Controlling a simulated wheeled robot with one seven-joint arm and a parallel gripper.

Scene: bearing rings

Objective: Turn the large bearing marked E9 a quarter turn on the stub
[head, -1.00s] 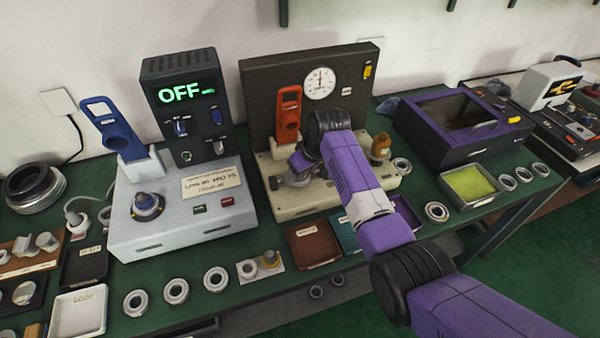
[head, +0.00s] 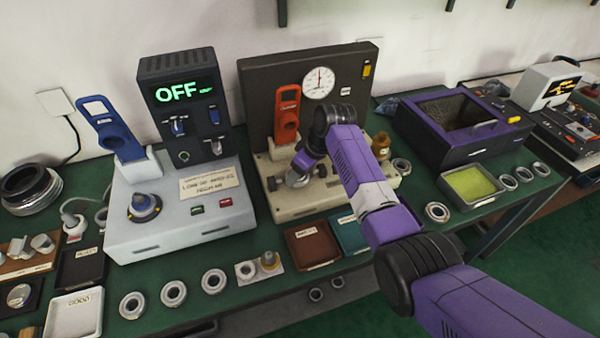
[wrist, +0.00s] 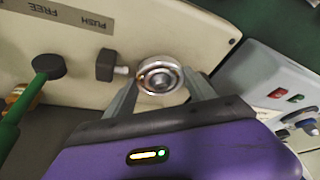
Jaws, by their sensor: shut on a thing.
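In the wrist view a round metal bearing (wrist: 160,76) with a dark ring and bright centre sits between the two fingers of my gripper (wrist: 158,84), which is shut on it. It lies against the cream front of the test stand (wrist: 75,75). The stub is not clearly visible, and no E9 mark can be read. In the head view my gripper (head: 300,174) is at the front of the cream stand (head: 288,208), below the orange handle. There the bearing is mostly hidden by my arm.
A grey machine showing OFF (head: 178,92) stands left of the stand, with a blue-handled tool. A dial gauge (head: 319,82) is on the back panel. Several loose rings (head: 174,293) and a brown tray (head: 311,244) lie in front. A purple box (head: 465,122) stands right.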

